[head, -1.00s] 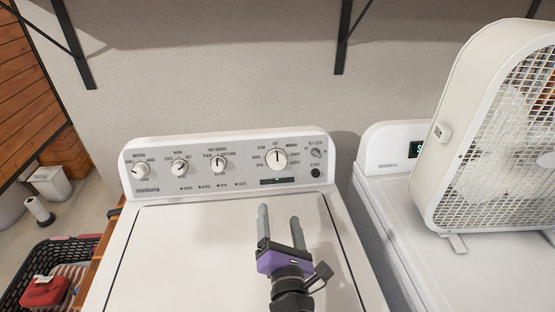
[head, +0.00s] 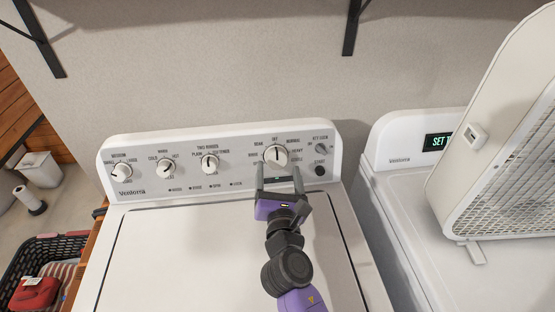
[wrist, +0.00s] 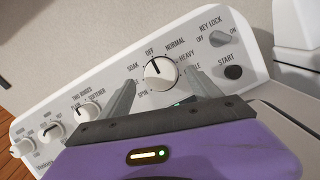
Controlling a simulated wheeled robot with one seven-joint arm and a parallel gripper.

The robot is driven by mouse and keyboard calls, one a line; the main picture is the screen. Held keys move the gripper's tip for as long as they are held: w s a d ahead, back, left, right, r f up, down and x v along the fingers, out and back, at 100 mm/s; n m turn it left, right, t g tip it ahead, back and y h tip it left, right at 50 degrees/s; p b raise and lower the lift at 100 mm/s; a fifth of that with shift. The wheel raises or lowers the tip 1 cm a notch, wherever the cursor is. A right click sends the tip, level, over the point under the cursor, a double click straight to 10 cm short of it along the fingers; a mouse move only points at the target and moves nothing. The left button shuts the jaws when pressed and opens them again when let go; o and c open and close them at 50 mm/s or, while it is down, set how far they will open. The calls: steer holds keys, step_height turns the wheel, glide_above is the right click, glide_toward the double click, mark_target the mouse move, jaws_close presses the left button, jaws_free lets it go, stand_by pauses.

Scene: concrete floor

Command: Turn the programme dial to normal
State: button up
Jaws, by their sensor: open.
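The programme dial (head: 275,155) is the large white knob on the right part of the washer's control panel. In the wrist view the dial (wrist: 160,73) has its dark pointer line near OFF, with NORMAL to the upper right and SOAK to the left. My gripper (head: 279,172) is open and empty, just below the dial in the head view. In the wrist view its two fingers (wrist: 160,82) point up at the panel, one on each side below the dial. I cannot tell whether they touch it.
Smaller knobs (head: 165,167) line the panel's left part. A key lock switch (head: 321,148) and a black start button (head: 320,171) sit right of the dial. A box fan (head: 505,140) stands on the neighbouring machine (head: 400,150). A shelf bracket (head: 351,25) hangs above.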

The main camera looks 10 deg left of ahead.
mark_target(278, 162)
steer(key=shift+w+a, duration=0.2)
steer(key=shift+w, duration=0.85)
steer(key=shift+w+a, duration=0.2)
steer(key=shift+w, duration=0.8)
steer(key=shift+c, duration=0.4)
steer(key=c, duration=1.3)
steer(key=shift+f+m+b, duration=0.1)
steer(key=shift+m+b, duration=0.2)
steer(key=m+h+b, duration=0.1)
steer(key=m, duration=0.2)
steer(key=m+h, duration=0.1)
steer(key=m, duration=0.1)
steer(key=m+h+b, duration=0.1)
steer(key=m, duration=0.2)
steer(key=shift+m+g, duration=0.3)
steer(key=shift+g, duration=0.1)
